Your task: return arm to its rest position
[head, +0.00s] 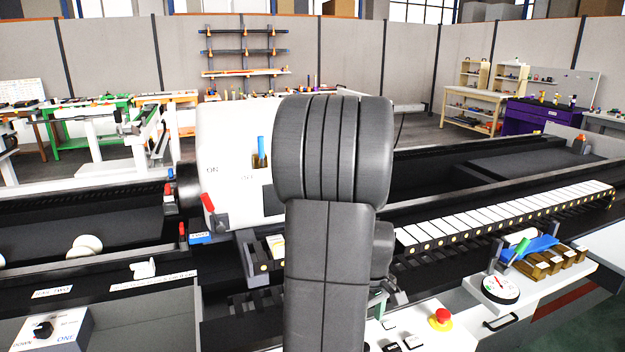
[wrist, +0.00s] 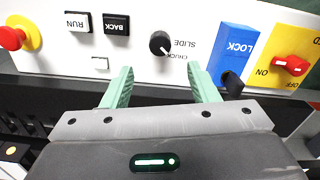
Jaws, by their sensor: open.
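My gripper (wrist: 161,88) shows in the wrist view with two pale green fingers apart and nothing between them. Its fingertips are in front of a white control panel (wrist: 140,62), near a black knob (wrist: 160,43) labelled SLIDE and CHUCK. I cannot tell whether they touch the panel. In the head view my dark grey arm stands upright in the middle and hides most of the gripper; only a bit of green finger shows beside it.
The panel carries RUN (wrist: 78,21) and BACK (wrist: 116,24) buttons, a blue LOCK block (wrist: 234,50), a red switch (wrist: 291,65) and a red emergency button (head: 441,317). A rack of white blocks (head: 510,217) and a round dial (head: 500,287) lie right of my arm.

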